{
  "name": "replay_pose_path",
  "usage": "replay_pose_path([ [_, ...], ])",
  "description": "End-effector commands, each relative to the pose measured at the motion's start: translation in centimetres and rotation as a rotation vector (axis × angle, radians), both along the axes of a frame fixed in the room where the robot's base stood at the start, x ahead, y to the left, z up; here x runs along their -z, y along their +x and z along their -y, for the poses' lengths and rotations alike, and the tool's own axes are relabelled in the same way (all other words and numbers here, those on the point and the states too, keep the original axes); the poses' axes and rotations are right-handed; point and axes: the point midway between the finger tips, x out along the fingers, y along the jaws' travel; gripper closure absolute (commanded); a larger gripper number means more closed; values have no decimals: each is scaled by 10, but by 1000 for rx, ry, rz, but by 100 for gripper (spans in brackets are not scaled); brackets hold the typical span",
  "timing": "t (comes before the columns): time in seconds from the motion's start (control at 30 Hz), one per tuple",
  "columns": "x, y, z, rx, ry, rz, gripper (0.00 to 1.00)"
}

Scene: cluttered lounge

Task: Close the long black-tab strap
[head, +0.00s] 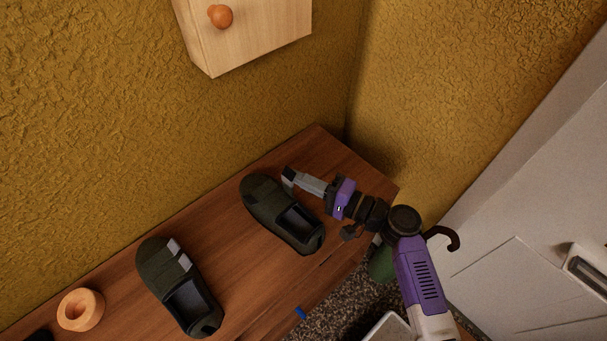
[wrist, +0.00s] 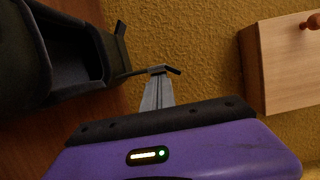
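Two dark shoes stand on a wooden bench. The far shoe (head: 262,207) is beside my gripper (head: 289,177), which reaches in from the right at its toe end. In the wrist view the far shoe (wrist: 25,55) fills the upper left. A thin dark strap (wrist: 137,72) runs from it to my gripper (wrist: 159,72). The grey fingers look closed together on the strap, with a short dark end past them. Its tab is not clear, and the gripper hides part of it. The near shoe (head: 178,285) has light strips across its top.
A wooden ring (head: 80,309) lies on the bench (head: 235,262) at the lower left. A wooden cabinet (head: 250,35) with an orange knob hangs on the yellow wall above. A small blue thing (head: 301,313) is near the bench's front edge. Bare bench lies between the shoes.

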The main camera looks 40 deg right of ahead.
Motion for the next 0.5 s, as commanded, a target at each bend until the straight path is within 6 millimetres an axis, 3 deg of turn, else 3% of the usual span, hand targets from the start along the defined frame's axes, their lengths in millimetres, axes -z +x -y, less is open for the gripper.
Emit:
replay_pose_path([
  [0.5, 0, -1, -6, -2, -87, 7, 100],
])
